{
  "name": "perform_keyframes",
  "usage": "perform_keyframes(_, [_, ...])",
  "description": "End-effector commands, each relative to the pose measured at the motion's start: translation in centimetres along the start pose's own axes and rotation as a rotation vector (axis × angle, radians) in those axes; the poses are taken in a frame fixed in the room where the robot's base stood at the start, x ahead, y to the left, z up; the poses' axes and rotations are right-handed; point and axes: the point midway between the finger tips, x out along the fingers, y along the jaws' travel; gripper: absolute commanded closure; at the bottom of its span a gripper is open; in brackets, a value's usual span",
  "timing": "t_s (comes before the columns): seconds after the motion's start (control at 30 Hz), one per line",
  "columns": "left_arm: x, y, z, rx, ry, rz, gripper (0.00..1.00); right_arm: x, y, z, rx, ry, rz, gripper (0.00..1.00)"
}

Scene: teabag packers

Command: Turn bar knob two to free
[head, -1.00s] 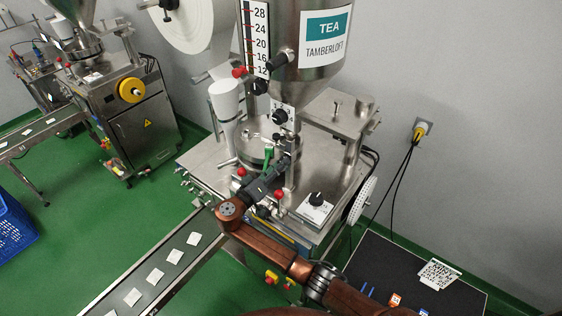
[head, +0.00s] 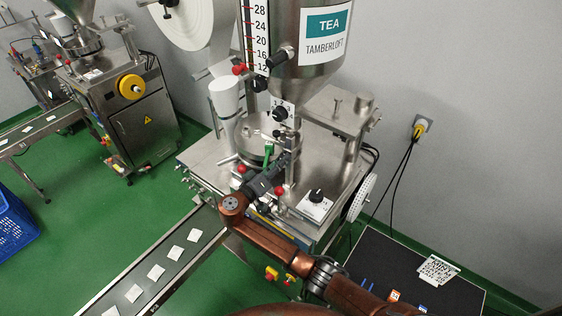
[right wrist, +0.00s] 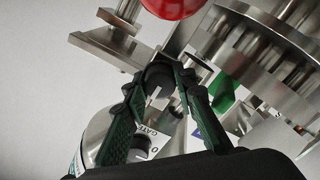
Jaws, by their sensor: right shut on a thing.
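My right gripper (head: 287,160) reaches in at the front of the tea machine (head: 225,165), below the hopper. The right wrist view shows its two green-lined fingers closed on a dark round knob (right wrist: 159,76) with a pale mark; I take this for the bar knob. In the head view the gripper covers that knob. A plate marked GATE (right wrist: 152,143) lies beyond the fingers. Another black knob (head: 280,113) sits on a white scale plate under the hopper, and one more (head: 316,196) on a white-topped box at the right. My left gripper is out of view.
Red ball ends (head: 280,191) stick out close to the gripper; a large red one (right wrist: 172,5) shows in the wrist view. A green part (head: 268,152) is just left of the fingers. A conveyor (head: 150,270) with several teabags runs at lower left. A dark table (head: 385,260) stands at lower right.

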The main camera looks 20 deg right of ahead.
Motion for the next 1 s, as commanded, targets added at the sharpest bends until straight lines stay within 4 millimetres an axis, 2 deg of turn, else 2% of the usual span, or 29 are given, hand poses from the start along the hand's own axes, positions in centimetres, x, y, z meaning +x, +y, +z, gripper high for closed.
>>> perform_keyframes(0.37, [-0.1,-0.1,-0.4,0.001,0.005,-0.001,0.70,-0.1,-0.1,0.0,-0.136,0.000,-0.002,1.00])
perform_keyframes(1.0, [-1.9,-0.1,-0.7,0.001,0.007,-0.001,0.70,-0.1,0.0,-0.1,-0.726,0.001,-0.003,1.00])
